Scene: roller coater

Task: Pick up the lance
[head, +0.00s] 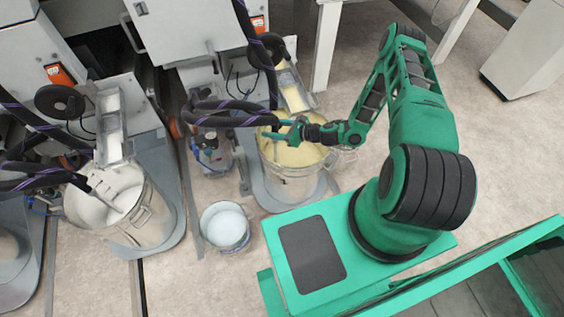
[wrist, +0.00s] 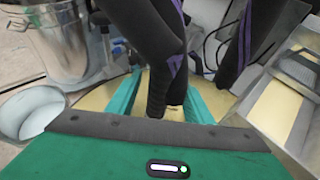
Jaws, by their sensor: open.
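The lance shows in the wrist view as a dark tube (wrist: 160,92) at the end of a black hose with purple stripes. It stands between the two teal fingers of my gripper (wrist: 162,102), which is open around it. I cannot tell whether either finger touches it. In the head view my gripper (head: 284,133) is over the pail of yellow liquid (head: 293,183), near the end of the striped hose (head: 230,113).
A metal chute (head: 291,88) stands behind the yellow pail. A small bucket of pale liquid (head: 225,227) is on the floor to its left. A second pail with white liquid (head: 150,215) stands further left.

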